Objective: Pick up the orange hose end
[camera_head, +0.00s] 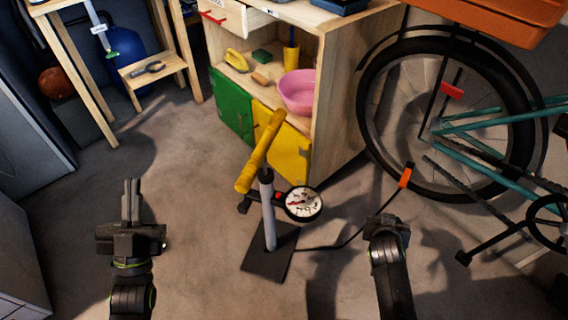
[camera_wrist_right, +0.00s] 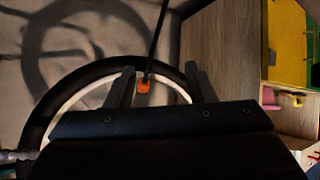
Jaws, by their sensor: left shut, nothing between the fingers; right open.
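The orange hose end (camera_head: 406,176) is held up in the air at the end of a black hose, in front of the bicycle's wheel. The hose runs up from the base of the floor pump (camera_head: 268,215), which has a yellow handle and a round gauge. My right gripper (camera_head: 384,220) is below and left of the hose end in the head view. In the right wrist view the orange hose end (camera_wrist_right: 144,86) shows between the open fingers of the right gripper (camera_wrist_right: 160,84), nearer the left one; contact cannot be told. My left gripper (camera_head: 131,190) is shut and empty over the floor at left.
A teal bicycle (camera_head: 490,150) stands at right, its wheel (camera_head: 372,110) behind the hose end. A wooden cabinet (camera_head: 340,90) with green and yellow doors and a pink basin (camera_head: 298,90) stands behind the pump. A wooden stand (camera_head: 160,72) is at upper left. The floor around my left gripper is clear.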

